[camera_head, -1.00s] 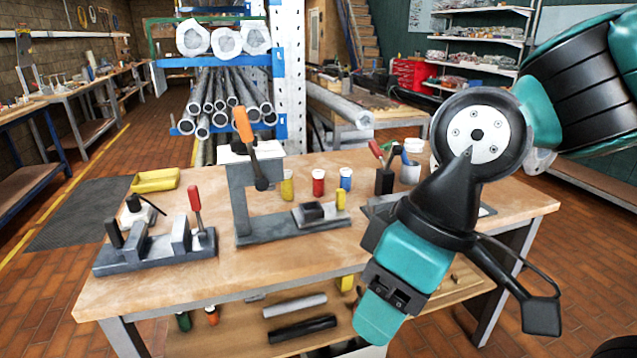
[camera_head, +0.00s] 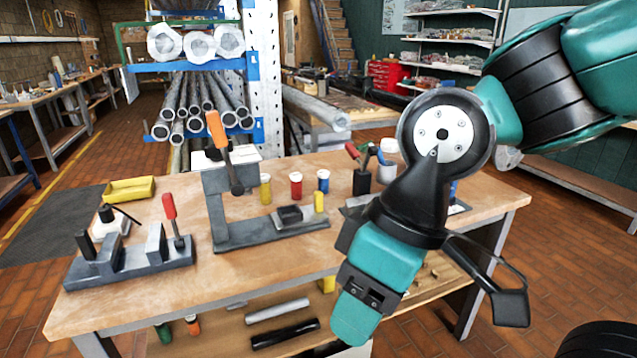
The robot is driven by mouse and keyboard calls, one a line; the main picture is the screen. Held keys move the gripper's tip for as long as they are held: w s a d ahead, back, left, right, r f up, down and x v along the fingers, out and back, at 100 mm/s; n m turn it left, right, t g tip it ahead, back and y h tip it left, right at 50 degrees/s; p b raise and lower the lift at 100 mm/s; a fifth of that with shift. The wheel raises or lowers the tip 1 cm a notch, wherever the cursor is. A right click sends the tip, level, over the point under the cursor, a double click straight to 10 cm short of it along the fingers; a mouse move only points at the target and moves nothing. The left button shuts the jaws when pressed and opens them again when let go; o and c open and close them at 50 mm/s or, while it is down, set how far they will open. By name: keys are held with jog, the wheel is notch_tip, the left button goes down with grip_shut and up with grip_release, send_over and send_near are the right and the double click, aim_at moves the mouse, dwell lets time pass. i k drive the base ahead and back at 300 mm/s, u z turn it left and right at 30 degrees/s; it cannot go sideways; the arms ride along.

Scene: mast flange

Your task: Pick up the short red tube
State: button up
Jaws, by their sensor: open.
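The short red tube (camera_head: 296,187) stands upright on the wooden bench top, with a pale top. It is between a yellow tube (camera_head: 265,190) on its left and a blue tube (camera_head: 323,182) on its right. My gripper (camera_head: 352,318) hangs at the end of my teal and black arm, in front of the bench and below and right of the red tube in the picture. It is open, apart from the tube, and I see nothing held. Its fingertips are hard to make out from this side.
A grey press with an orange handle (camera_head: 216,132) stands left of the tubes on the bench (camera_head: 180,290). A clamp fixture (camera_head: 130,260) and a yellow tray (camera_head: 129,190) are further left. A black tool holder (camera_head: 362,182) stands right of the tubes. Bars lie on the lower shelf.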

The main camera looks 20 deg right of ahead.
aim_at(296, 188)
jog(key=z, duration=0.45)
jog(key=i, duration=1.45)
jog(key=u, duration=0.45)
